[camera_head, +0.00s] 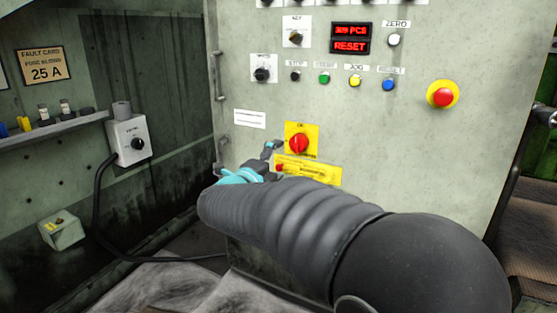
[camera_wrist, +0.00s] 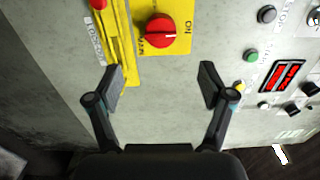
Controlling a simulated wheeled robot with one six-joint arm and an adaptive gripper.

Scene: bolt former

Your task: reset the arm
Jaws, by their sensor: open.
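My arm, in a dark ribbed sleeve, reaches across the front of a grey control cabinet (camera_head: 400,140) in the head view. My gripper (camera_head: 270,158) is near the cabinet front, just left of the red rotary switch (camera_head: 298,144) on its yellow plate. In the wrist view my gripper (camera_wrist: 162,82) is open, with two dark fingers spread wide and nothing between them. The red switch (camera_wrist: 160,30) shows beyond the fingertips. A yellow lever plate (camera_wrist: 118,45) with a red end lies beside it, partly behind the left finger. My arm hides the lower cabinet front.
The cabinet carries a red RESET display (camera_head: 350,38), several small buttons and a red emergency button (camera_head: 443,95). At left are a shelf (camera_head: 60,125) with small parts, a grey switch box (camera_head: 130,140) with a hanging cable, and a fault card (camera_head: 41,65).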

